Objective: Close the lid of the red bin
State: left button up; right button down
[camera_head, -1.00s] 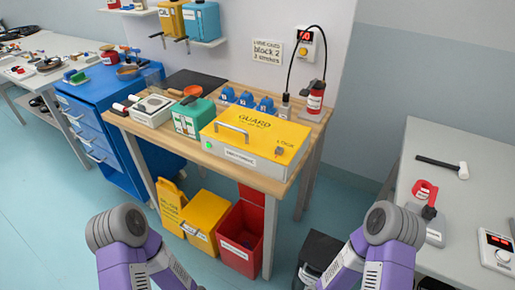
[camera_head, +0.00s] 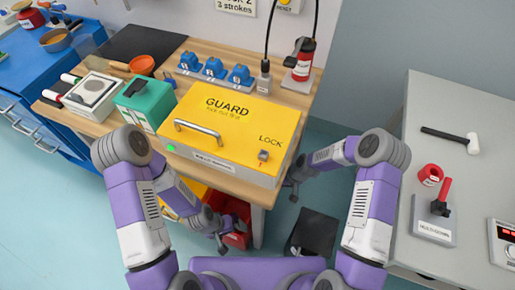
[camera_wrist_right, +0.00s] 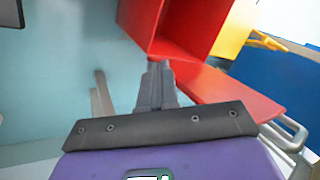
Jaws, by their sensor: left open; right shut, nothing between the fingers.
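The red bin (camera_head: 237,226) stands on the floor under the front of the wooden table, partly hidden by the table and my left arm. In the right wrist view the bin (camera_wrist_right: 190,28) shows a hollow, uncovered inside, with a flat red panel (camera_wrist_right: 232,92) beside it; I cannot tell whether that panel is the lid. My left gripper (camera_head: 221,241) is open, in front of the bin. My right gripper (camera_head: 293,194) is right of the bin, near the table's right leg. Its fingers (camera_wrist_right: 156,72) are shut and empty, with the bin just beyond their tips in the picture.
A yellow guard box (camera_head: 235,120) sits on the table (camera_head: 92,128) above. A yellow bin (camera_wrist_right: 237,22) is beside the red one. A black container (camera_head: 314,233) stands on the floor at right. A grey bench (camera_head: 455,105) borders the right side.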

jog(key=w+a+r+n+g+y, duration=0.25)
jog(key=w+r+y, duration=0.35)
jog(key=w, duration=0.7)
jog(key=d+r+y, duration=0.5)
jog(key=d+r, duration=0.1)
jog(key=r, duration=0.3)
jog(key=s+a+f+p, duration=0.3)
jog(key=s+a, duration=0.1)
jog(key=a, duration=0.7)
jog(key=shift+a+n+g, duration=0.3)
jog(key=shift+n+g, duration=0.05)
jog(key=shift+g, duration=0.1)
jog(key=shift+s, duration=0.1)
